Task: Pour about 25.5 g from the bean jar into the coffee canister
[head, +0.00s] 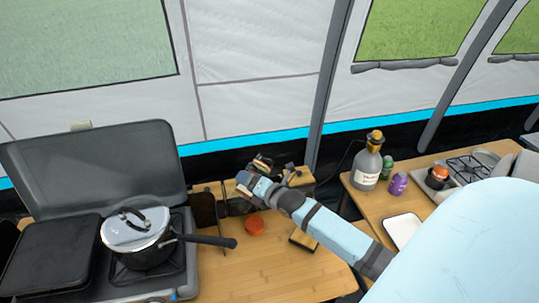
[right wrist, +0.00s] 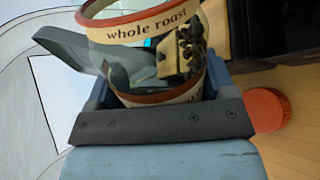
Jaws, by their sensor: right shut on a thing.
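My right gripper (head: 250,178) is shut on the bean jar (right wrist: 145,25), a clear jar with a cream "whole roast" label and reddish-brown bands. In the head view the jar (head: 262,160) shows small and partly hidden behind the gripper, above the back of the wooden counter. In the right wrist view some dark beans show through the glass at the jar's right side. The jar's tilt is hard to tell. Dark items stand under and beside the gripper; I cannot tell whether one is the coffee canister. My left gripper is not in view.
A round orange-red lid (head: 255,225) lies on the wooden counter (head: 235,270). A stove with a lidded pot (head: 140,238) stands left, its handle reaching over the counter. A labelled bottle (head: 368,165) and a purple can (head: 398,184) stand right. The counter's front is clear.

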